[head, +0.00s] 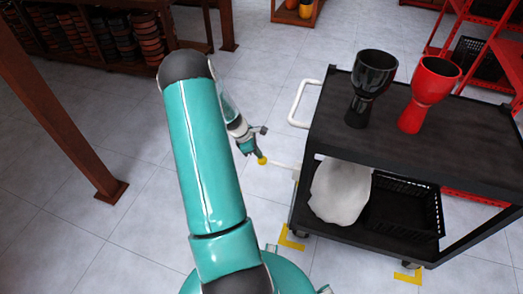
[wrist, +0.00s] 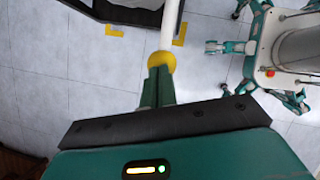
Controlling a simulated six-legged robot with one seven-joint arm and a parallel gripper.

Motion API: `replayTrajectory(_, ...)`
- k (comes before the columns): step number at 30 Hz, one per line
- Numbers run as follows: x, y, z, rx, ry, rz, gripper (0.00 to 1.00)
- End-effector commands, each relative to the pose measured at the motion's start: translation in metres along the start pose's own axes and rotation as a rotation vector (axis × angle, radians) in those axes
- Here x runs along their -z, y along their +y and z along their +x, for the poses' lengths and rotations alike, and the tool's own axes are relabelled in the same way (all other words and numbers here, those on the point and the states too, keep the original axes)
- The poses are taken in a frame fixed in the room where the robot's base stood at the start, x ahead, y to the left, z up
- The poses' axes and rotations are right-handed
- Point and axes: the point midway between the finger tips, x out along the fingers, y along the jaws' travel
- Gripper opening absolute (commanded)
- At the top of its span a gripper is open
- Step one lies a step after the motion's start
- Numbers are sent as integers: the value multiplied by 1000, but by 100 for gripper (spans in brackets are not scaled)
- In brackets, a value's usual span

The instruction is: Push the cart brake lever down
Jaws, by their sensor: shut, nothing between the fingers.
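The cart (head: 450,150) is dark with two shelves and stands at the right in the head view. Its brake lever (head: 280,165) is a thin white rod with a yellow knob (head: 262,161), sticking out left from the cart's side, nearly level. My gripper (head: 256,154) is shut and empty, its tips right at the knob. In the wrist view the closed green fingers (wrist: 158,75) overlap the near side of the yellow knob (wrist: 162,60), with the white rod (wrist: 172,25) beyond. I cannot tell whether they touch it.
A black goblet drum (head: 371,85) and a red one (head: 430,95) stand on the cart top. A white sack (head: 340,192) and black basket (head: 405,208) sit below. A white handle (head: 294,103) juts left. Yellow floor marks (head: 289,240) lie beneath.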

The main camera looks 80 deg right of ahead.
Motion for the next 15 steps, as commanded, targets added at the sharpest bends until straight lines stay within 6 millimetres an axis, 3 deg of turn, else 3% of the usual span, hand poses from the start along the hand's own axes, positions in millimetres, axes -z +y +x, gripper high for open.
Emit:
replayTrajectory(8,4,0,-3,-2,2,-2,0)
replayTrajectory(15,24,0,-23,-2,2,-2,0)
